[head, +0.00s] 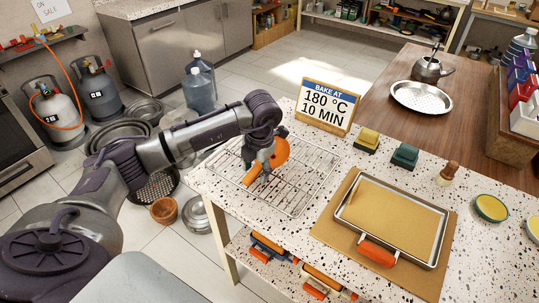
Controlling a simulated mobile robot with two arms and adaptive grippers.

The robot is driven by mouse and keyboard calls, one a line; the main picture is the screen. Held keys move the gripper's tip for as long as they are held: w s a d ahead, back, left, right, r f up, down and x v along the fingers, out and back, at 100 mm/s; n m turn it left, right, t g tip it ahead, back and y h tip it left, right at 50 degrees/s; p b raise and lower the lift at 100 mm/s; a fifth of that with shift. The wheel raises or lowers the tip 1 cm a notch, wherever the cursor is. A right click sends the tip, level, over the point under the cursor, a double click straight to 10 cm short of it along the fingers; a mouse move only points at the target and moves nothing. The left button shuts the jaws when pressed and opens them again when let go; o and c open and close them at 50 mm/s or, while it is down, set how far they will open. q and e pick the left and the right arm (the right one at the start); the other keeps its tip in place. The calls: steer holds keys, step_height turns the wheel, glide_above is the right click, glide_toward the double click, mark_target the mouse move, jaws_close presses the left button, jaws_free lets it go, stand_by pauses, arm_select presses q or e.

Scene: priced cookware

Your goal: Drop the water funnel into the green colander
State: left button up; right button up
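My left gripper (262,163) points down over the wire rack on the speckled counter. It appears shut around the middle of an orange funnel-like object, taken as the water funnel (281,151). Its wide round end shows to the right of the fingers, and a narrow stem sticks out to the lower left. I cannot tell whether it touches the rack. No green colander can be made out. My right gripper is not in view.
The wire rack (300,195) lies beside a metal baking tray (341,213) with an orange mitt-like piece (379,250) at its front edge. A bake sign (326,106), sponges (405,156) and a brush (448,174) stand behind.

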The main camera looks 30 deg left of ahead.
arm_select(q)
jaws_close()
